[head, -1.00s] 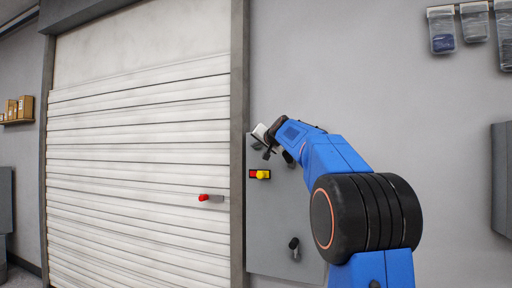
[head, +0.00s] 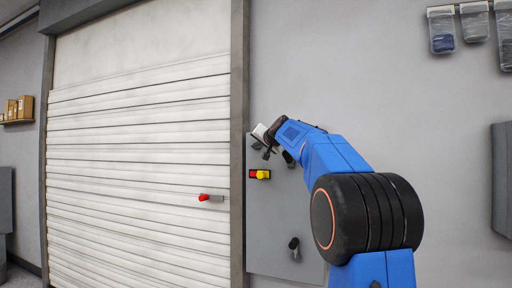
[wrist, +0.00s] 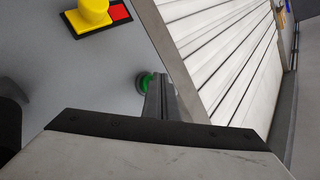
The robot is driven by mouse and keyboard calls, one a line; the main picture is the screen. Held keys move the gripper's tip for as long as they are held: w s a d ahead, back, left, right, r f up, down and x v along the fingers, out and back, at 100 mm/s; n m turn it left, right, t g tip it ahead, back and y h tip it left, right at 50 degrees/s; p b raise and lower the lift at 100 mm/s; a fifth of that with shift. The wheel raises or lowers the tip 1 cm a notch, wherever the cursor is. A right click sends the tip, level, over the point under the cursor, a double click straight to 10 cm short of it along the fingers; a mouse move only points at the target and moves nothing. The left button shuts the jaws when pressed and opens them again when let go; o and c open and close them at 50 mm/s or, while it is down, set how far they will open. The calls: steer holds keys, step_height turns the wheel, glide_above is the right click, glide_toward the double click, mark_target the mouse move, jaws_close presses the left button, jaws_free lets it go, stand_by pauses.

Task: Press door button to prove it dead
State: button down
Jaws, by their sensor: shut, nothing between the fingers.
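A round green button (wrist: 143,83) shows in the wrist view on the grey panel (head: 272,222) beside the shutter door (head: 140,150). My gripper (wrist: 158,82) is shut and empty, with its fingertips right at the button, overlapping its edge in the wrist view. I cannot tell whether they touch it. In the head view my gripper (head: 266,150) is at the upper part of the panel and hides the button. A yellow knob (head: 263,174) on a red and black plate is below it; it also shows in the wrist view (wrist: 93,12).
A black knob (head: 294,244) sits low on the panel. A red-tipped handle (head: 204,198) sticks out at the door's right side. Clear bins (head: 442,30) hang at the upper right. Bare wall (head: 430,130) lies right of my arm.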

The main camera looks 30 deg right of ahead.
steer(key=shift+s+a, duration=0.4)
steer(key=shift+a, duration=0.05)
steer(key=shift+a, duration=0.1)
steer(key=s+a, duration=0.1)
steer(key=a, duration=0.1)
steer(key=s+a, duration=0.1)
steer(key=s, duration=0.1)
steer(key=shift+a, duration=0.4)
stand_by(0.7)
